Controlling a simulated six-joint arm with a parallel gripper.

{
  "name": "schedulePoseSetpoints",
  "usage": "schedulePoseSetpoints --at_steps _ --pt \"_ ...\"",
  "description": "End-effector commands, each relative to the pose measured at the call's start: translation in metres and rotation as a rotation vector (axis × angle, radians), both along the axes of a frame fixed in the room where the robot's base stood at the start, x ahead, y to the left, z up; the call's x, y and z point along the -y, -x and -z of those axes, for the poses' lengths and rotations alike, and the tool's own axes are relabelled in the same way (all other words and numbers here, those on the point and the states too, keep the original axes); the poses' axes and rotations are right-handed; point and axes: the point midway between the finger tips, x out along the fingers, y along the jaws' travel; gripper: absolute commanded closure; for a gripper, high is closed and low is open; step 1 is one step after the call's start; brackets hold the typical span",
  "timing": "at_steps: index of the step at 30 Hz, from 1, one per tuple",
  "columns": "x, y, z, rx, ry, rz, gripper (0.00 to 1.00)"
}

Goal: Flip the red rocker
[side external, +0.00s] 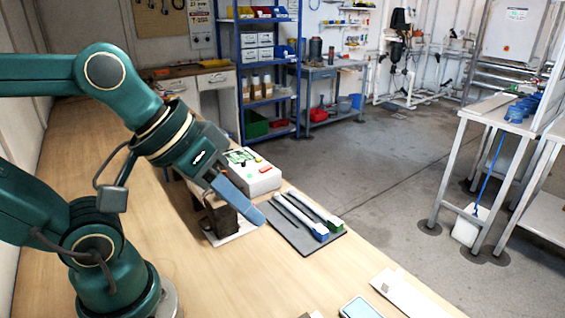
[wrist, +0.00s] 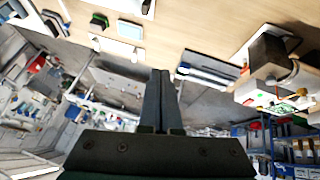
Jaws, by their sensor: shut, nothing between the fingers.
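A white box-shaped unit (side external: 255,183) stands on the bench, with a small red part (side external: 265,168) on its right top edge, a green part near it and a green-and-black marked panel. The red part is too small to tell which way it is tipped. In the wrist view the white unit (wrist: 256,91) is at the right, tilted in the picture. My gripper (side external: 259,218) is shut and empty, in front of the unit and apart from the red part. In the wrist view my gripper's two fingers (wrist: 161,76) lie side by side, pointing away from the unit.
A dark mat (side external: 290,237) bears two pale tubes with blue and green ends. A pale strip (side external: 404,295) and a blue-screened device (side external: 360,308) lie nearer the front.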

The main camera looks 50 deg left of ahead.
Motion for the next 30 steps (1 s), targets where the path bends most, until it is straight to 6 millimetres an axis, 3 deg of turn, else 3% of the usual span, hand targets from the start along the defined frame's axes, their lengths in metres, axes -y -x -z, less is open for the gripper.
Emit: schedulePoseSetpoints --at_steps 6,11,14,18,21,25,30 --pt "0.02 -0.051 -0.036 -0.009 0.38 -0.233 1.0" --pt "0.004 -0.101 -0.058 -0.015 0.658 -0.473 1.0" --pt "-0.021 -0.134 -0.066 -0.01 0.827 -0.646 1.0" --pt "-0.074 -0.174 -0.068 0.012 1.048 -0.903 1.0" --pt "-0.117 -0.193 -0.062 0.036 1.178 -1.074 1.0" --pt "-0.175 -0.206 -0.046 0.074 1.32 -1.285 1.0" --pt "-0.241 -0.205 -0.017 0.116 1.448 -1.512 1.0"
